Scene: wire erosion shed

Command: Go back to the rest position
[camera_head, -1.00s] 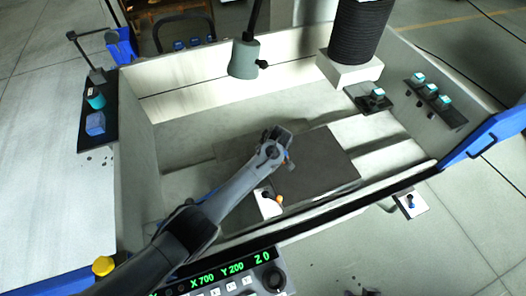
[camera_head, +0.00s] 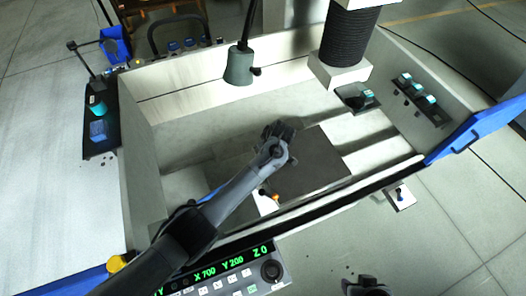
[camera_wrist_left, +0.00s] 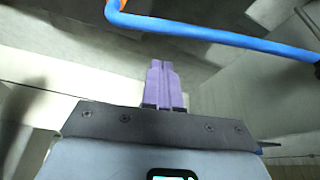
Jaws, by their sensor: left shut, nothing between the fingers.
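My left arm comes in from the lower left in the head view and reaches over the machine's tank. My left gripper (camera_head: 280,129) is above the tank, beside the upper left of a dark flat plate (camera_head: 317,165). In the left wrist view, its two purple fingers (camera_wrist_left: 165,82) lie together with nothing between them.
The pale tank wall (camera_head: 137,160) surrounds the arm. A grey-green lamp (camera_head: 239,66) hangs behind the gripper, and a black ribbed column (camera_head: 349,38) stands behind right. A control panel (camera_head: 225,275) is below the arm. A blue hose (camera_wrist_left: 200,32) crosses the left wrist view.

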